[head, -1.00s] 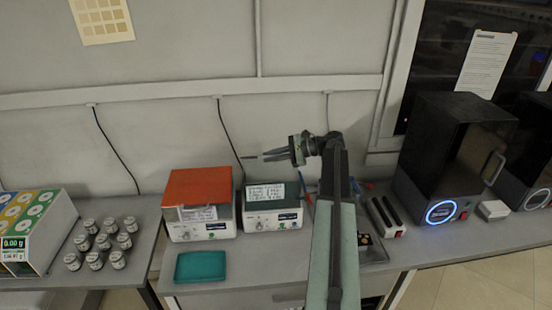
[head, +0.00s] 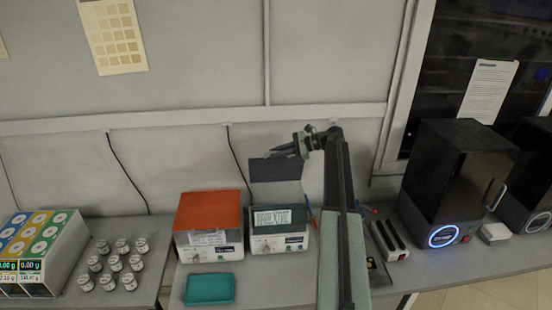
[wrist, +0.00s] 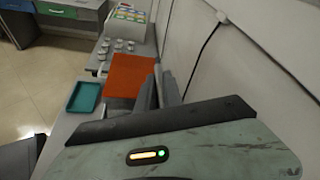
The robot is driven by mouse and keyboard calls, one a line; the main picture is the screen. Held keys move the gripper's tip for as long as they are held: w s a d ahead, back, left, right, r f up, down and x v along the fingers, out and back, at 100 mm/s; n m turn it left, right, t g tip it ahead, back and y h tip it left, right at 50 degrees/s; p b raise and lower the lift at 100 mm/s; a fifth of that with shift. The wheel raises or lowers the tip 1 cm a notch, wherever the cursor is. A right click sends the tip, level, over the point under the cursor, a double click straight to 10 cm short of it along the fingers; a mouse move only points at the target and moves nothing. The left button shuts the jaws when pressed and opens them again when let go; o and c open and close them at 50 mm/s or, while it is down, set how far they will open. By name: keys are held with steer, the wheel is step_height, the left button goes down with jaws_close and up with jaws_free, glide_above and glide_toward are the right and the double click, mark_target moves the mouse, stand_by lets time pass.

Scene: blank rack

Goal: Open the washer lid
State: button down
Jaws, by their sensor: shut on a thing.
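My gripper (head: 284,153) is raised above and behind the two white bench units, near the wall. It is shut on a thin dark grey panel (head: 275,170), whose flat face hangs below the fingers in the head view. In the wrist view, the gripper (wrist: 163,90) shows as grey fingers, and I cannot make out the panel clearly. One white unit has an orange lid (head: 208,210), lying down; it also shows in the wrist view (wrist: 130,76). I cannot tell which unit is the washer.
A teal tray (head: 209,289) lies in front of the orange-lidded unit. Several small jars (head: 114,263) and a colourful box (head: 35,250) stand at left. A black cabinet (head: 455,180) with a blue ring stands at right. The wall is close behind my gripper.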

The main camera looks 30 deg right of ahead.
steer(key=shift+w+d+r, duration=0.2)
steer(key=shift+w+d, duration=0.1)
steer(key=shift+w, duration=0.3)
steer(key=shift+w+d+r, duration=0.2)
steer(key=shift+w+d, duration=0.05)
steer(key=shift+w, duration=0.3)
steer(key=c, duration=1.5)
jaws_free()
steer(key=shift+a, duration=0.1)
steer(key=shift+p, duration=0.3)
steer(key=p+v, duration=0.2)
steer(key=v, duration=0.6)
steer(key=shift+p, duration=0.3)
